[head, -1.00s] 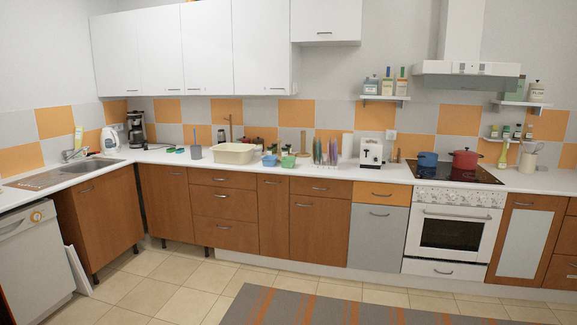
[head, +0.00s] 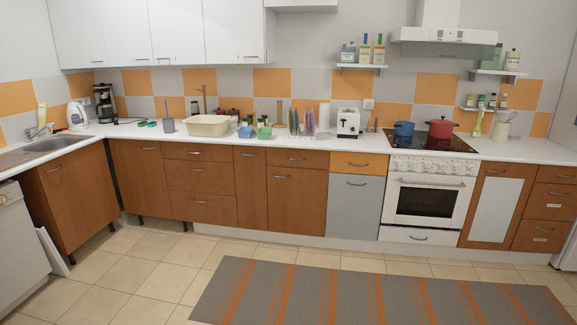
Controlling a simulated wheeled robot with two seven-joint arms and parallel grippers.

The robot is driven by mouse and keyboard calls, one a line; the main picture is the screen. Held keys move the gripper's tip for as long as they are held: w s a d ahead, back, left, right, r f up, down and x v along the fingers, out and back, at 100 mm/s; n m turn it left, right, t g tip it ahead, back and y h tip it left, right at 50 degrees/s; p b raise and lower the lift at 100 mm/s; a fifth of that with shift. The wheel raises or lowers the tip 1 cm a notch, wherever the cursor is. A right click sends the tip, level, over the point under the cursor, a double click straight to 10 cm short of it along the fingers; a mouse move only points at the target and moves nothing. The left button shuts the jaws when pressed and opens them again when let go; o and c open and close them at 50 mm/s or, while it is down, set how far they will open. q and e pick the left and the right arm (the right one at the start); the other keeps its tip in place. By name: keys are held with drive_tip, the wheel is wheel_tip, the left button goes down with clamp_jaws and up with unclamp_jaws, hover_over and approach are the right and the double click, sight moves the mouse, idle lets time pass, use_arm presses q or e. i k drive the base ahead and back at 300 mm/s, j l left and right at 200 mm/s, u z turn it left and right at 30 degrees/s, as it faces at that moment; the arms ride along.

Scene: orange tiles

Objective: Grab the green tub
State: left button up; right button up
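A small green tub (head: 264,132) stands on the white counter in the head view, left of the middle. A blue tub (head: 245,131) is just to its left. A larger cream basin (head: 208,126) stands further left. Neither of my grippers is in view.
The white counter (head: 290,147) runs along the back wall above brown cabinets. Several coloured upright items and a white toaster (head: 348,122) stand right of the tubs. A stove (head: 425,190) carries a blue pot and a red pot. The tiled floor and striped rug (head: 350,292) are clear.

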sight(265, 134)
drive_tip(key=i+l+z, duration=0.3)
drive_tip(key=i, duration=0.5)
drive_tip(key=i+z, duration=0.25)
drive_tip(key=i, duration=0.6)
drive_tip(key=i+u, duration=0.1)
drive_tip(key=i, duration=0.5)
drive_tip(key=i+l+u, duration=0.15)
drive_tip(key=i, duration=0.45)
drive_tip(key=i+l+u, duration=0.1)
drive_tip(key=i, duration=0.5)
